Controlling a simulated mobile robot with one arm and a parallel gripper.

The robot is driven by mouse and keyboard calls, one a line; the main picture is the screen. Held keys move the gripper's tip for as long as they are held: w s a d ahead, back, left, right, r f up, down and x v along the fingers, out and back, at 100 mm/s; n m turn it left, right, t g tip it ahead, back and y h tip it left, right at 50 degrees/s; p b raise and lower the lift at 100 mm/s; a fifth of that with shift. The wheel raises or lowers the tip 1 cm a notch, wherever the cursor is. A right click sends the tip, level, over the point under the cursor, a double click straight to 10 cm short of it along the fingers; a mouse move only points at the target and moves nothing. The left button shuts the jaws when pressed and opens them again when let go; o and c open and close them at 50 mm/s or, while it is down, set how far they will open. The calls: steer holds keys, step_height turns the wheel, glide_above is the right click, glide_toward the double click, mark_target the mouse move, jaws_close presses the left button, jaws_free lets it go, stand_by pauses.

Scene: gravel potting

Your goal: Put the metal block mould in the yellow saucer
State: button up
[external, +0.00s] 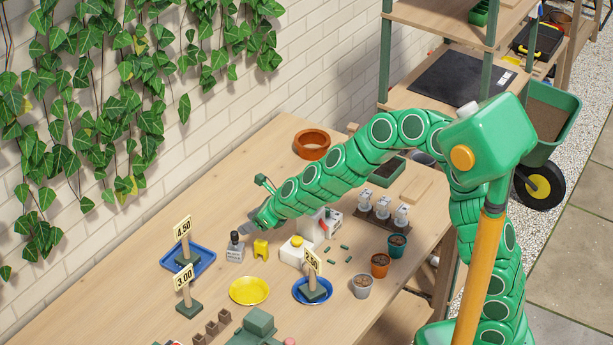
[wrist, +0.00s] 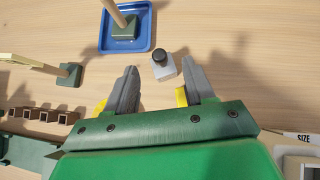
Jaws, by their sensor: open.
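The metal block mould (external: 235,254) is a small grey block with a dark knob on top, standing upright on the table right of the blue tray. In the wrist view the mould (wrist: 165,68) lies between the lines of my two fingertips, nearer the right one. My gripper (external: 245,230) is above and close to it, open and empty; its grey fingers (wrist: 160,68) are spread in the wrist view. The yellow saucer (external: 249,291) lies empty on the table in front of the mould.
A small yellow piece (external: 261,249) stands just right of the mould. A blue tray (external: 204,266) with a price sign is left. A blue saucer (external: 331,298) with another sign is right of the yellow saucer. Brown pots (external: 211,328) are in front; a white box (external: 292,252) is right.

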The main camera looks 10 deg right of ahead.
mark_target(234, 236)
steer(key=shift+w+a+f, duration=0.2)
steer(key=shift+a+f, duration=0.05)
steer(key=shift+f, duration=0.3)
steer(key=shift+w+a+f, duration=0.15)
steer(key=shift+a+f, duration=0.15)
steer(key=shift+f, duration=0.2)
steer(key=shift+w+a+f, duration=0.2)
steer(key=shift+a+f, duration=0.05)
steer(key=shift+f, duration=0.3)
steer(key=shift+s+x, duration=0.2)
steer(key=shift+x, duration=2.5)
jaws_close()
